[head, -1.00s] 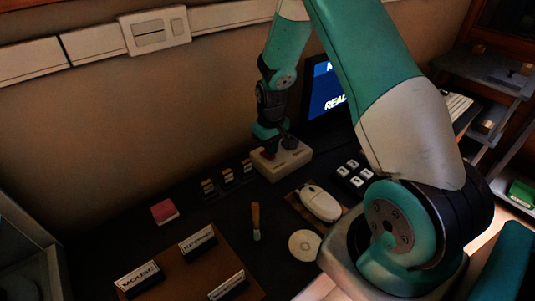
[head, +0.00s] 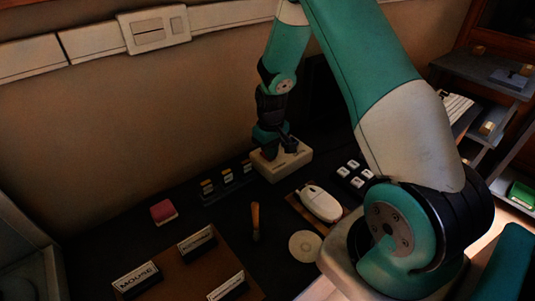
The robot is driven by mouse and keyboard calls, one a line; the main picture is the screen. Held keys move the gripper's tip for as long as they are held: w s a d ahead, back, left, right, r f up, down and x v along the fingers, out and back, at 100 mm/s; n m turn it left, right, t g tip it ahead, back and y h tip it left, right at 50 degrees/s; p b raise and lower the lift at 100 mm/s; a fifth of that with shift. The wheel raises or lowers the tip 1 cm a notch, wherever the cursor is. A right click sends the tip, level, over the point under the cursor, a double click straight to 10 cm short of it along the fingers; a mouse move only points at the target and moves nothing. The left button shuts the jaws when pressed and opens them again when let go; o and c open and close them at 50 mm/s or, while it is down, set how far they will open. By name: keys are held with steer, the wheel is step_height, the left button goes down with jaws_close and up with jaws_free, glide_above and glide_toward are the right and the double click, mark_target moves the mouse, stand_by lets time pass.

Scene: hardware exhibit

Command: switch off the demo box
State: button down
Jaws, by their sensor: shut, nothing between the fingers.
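The demo box (head: 291,166), a small beige box, sits on the dark table below the wall, in the middle of the head view. My gripper (head: 279,153) is shut and empty, pointing down at the top of the box. Its fingertips are at or just over the box top; I cannot tell if they touch. The gripper hides most of the switch area. The screen (head: 322,92) behind the box is dark and partly hidden by my arm.
A white mouse (head: 320,203) on a brown pad, a group of keycaps (head: 354,174), a pale disc (head: 304,245) and a brush (head: 256,222) lie in front. A pink block (head: 163,212) and a brown board (head: 196,267) with labels including MOUSE are left.

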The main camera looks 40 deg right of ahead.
steer(key=shift+r+p, duration=2.8)
steer(key=shift+r, duration=0.7)
steer(key=shift+a+r, duration=0.1)
steer(key=s+a+r+n+y, duration=0.1)
steer(key=s+a+r, duration=0.2)
steer(key=a+r, duration=0.4)
steer(key=s+a+r+n+y, duration=0.1)
steer(key=s+a+r+n, duration=0.1)
steer(key=a+r, duration=0.6)
steer(key=s+a+r+n+y, duration=0.1)
steer(key=s+a+r, duration=0.3)
steer(key=s, duration=0.5)
steer(key=s+a+r+n+y, duration=0.1)
steer(key=s+a+r+n, duration=0.2)
steer(key=s, duration=0.7)
step_height(320, 180, up, 2)
steer(key=a, duration=0.3)
